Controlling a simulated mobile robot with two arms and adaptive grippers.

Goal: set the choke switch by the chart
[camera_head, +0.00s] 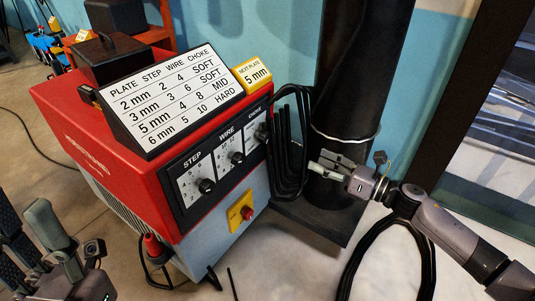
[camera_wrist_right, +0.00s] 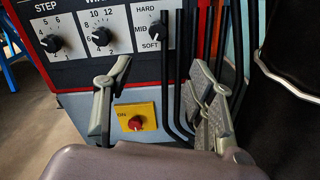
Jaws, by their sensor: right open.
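The red welding machine (camera_head: 95,150) carries a chart (camera_head: 175,95) with PLATE, STEP, WIRE and CHOKE columns; its 5 mm row reads 4, 8, MID. A yellow NEXT PLATE tag (camera_head: 254,76) reads 5 mm. The choke switch (camera_head: 262,131) is at the right end of the panel, partly behind black rods. In the right wrist view the choke switch (camera_wrist_right: 155,31) shows HARD, MID and SOFT labels; its pointer is too small to read. My right gripper (camera_head: 330,169) is open and empty, right of the machine; its fingers (camera_wrist_right: 160,95) frame the panel's lower part. My left gripper (camera_head: 72,250) is at lower left, its opening unclear.
The step knob (camera_head: 206,186) and wire knob (camera_head: 237,158) sit beside the choke switch. A yellow plate with a red button (camera_head: 241,210) is below. Black rods (camera_head: 285,150) and a dark cylinder (camera_head: 360,70) crowd the right side. A cable loops on the floor.

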